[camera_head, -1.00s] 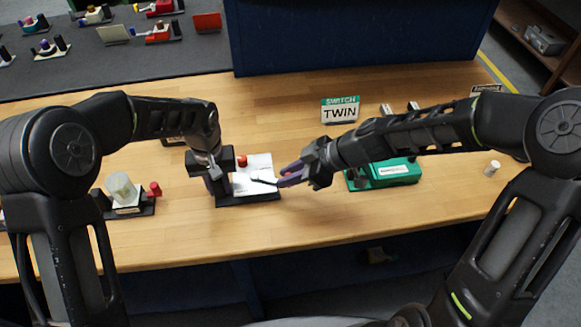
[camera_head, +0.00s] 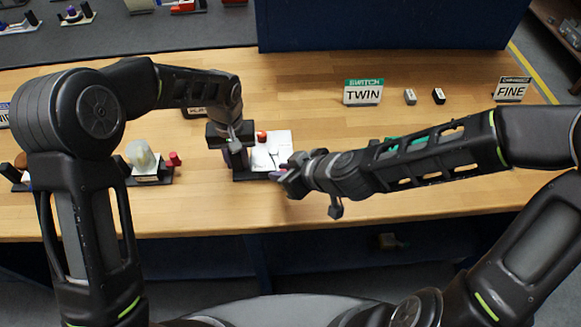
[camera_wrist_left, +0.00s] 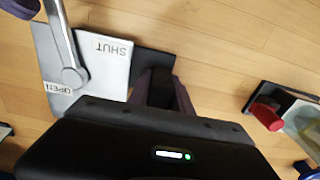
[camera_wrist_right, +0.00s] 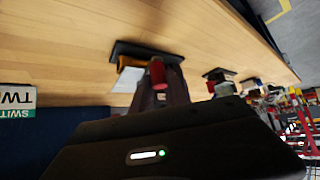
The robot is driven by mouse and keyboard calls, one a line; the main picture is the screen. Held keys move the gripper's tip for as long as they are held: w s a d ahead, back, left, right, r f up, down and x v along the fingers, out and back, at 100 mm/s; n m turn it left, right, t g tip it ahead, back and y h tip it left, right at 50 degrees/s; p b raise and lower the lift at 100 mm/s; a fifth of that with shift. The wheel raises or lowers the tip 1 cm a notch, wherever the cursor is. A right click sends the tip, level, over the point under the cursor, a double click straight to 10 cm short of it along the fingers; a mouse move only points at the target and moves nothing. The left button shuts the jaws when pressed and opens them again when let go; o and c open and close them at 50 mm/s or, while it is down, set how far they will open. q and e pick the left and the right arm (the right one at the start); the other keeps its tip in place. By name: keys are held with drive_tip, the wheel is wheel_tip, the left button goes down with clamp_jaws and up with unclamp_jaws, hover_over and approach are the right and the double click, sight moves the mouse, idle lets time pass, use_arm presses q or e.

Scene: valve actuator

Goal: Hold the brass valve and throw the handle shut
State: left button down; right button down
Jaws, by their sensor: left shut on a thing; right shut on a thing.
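The valve unit stands on a dark base with a white card (camera_head: 270,147) that reads SHUT and OPEN in the left wrist view (camera_wrist_left: 105,60).
A green unit (camera_head: 392,142) is partly behind my right arm. Another unit with a red knob (camera_head: 174,159) stands to the left. The bench's front strip is clear.

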use_arm(q)
drive_tip(key=shift+s+a+f, duration=0.1)
drive_tip(key=shift+s+f, duration=0.05)
drive_tip(key=shift+f, duration=0.1)
use_arm(e)
drive_tip(key=shift+s+a+f+m+t+h, duration=0.1)
drive_tip(key=shift+a+m+t+h, duration=0.3)
drive_tip(key=shift+m, duration=0.2)
drive_tip(key=shift+s+a+f+m+t+h, duration=0.1)
drive_tip(key=shift+a+m+t+h, duration=0.15)
drive_tip(key=shift+a+m, duration=0.3)
drive_tip(key=c, duration=1.3)
unclamp_jaws()
drive_tip(key=shift+w+r, duration=0.1)
drive_tip(key=shift+r, duration=0.1)
wheel_tip(320, 180, up, 10)
